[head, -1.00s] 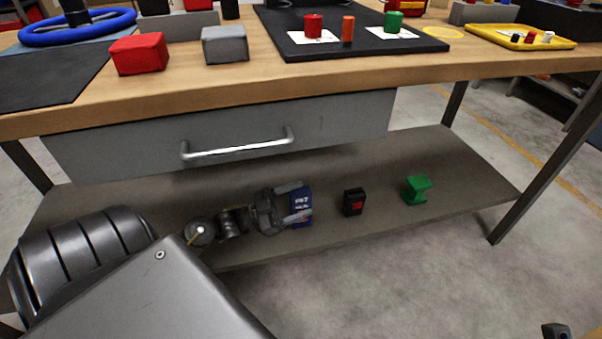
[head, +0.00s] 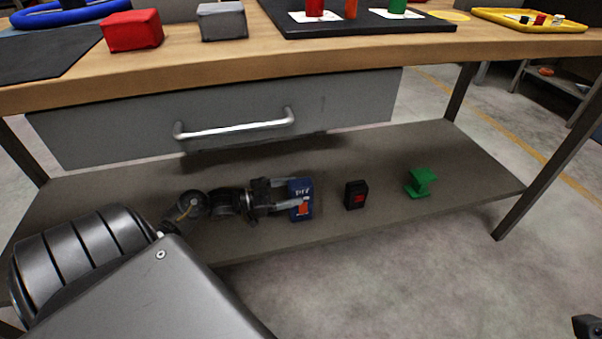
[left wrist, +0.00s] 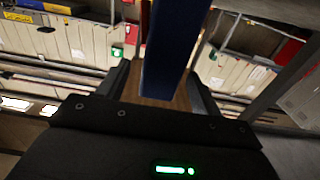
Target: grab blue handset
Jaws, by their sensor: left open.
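The blue handset (head: 299,187) stands upright on the lower shelf under the workbench. It has white lettering and an orange patch. My left gripper (head: 298,195) reaches in from the left, low over the shelf. Its open fingers lie on either side of the handset, one at the far side and one across its near face. In the left wrist view the blue handset (left wrist: 165,50) rises between the two spread fingers of my left gripper (left wrist: 161,85), with gaps visible beside it. I cannot tell whether either finger touches it. My right gripper is not clearly seen.
The grey drawer (head: 350,104) with a metal handle hangs above my left arm. The shelf's right end is clear.

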